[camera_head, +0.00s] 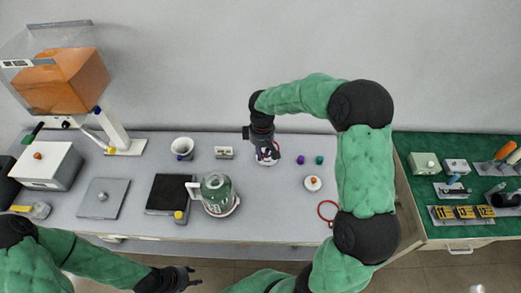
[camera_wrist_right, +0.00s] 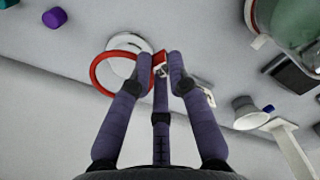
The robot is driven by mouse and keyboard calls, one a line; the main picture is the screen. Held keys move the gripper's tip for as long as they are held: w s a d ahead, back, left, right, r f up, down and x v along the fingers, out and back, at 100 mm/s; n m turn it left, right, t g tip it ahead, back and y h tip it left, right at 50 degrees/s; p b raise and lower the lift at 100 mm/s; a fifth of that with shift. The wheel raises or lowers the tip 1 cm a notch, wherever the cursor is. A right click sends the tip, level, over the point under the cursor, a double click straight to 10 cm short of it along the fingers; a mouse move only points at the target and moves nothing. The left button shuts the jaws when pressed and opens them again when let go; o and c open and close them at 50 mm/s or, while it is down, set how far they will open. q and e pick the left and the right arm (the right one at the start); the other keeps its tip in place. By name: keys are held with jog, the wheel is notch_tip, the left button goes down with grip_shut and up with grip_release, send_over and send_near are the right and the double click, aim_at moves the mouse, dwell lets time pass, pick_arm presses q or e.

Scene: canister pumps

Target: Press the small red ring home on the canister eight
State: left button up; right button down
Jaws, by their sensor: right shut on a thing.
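My right gripper (camera_head: 267,156) reaches down over the back middle of the table. In the right wrist view its purple fingers (camera_wrist_right: 163,62) are shut on the edge of a red ring (camera_wrist_right: 96,72). The ring sticks out to one side, overlapping a white round piece (camera_wrist_right: 128,43) in the picture; I cannot tell whether they touch. A green glass canister (camera_head: 217,190) with a white handle stands on the table, left of the right gripper; it shows partly in the wrist view (camera_wrist_right: 285,20). I can read no number on it. My left gripper (camera_head: 188,278) is open and empty before the table's front edge.
Another red ring (camera_head: 328,212) lies at the front right. A white disc with an orange knob (camera_head: 313,184) is behind it. Purple (camera_head: 300,160) and teal (camera_head: 319,160) pieces, a white cup (camera_head: 182,147) and a black plate (camera_head: 165,192) are nearby.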

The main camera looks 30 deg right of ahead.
jog(key=s+a+r+p, duration=0.1)
jog(key=s+a+r, duration=0.2)
jog(key=s, duration=0.5)
jog(key=shift+a+r, duration=0.25)
jog(key=shift+r, duration=0.05)
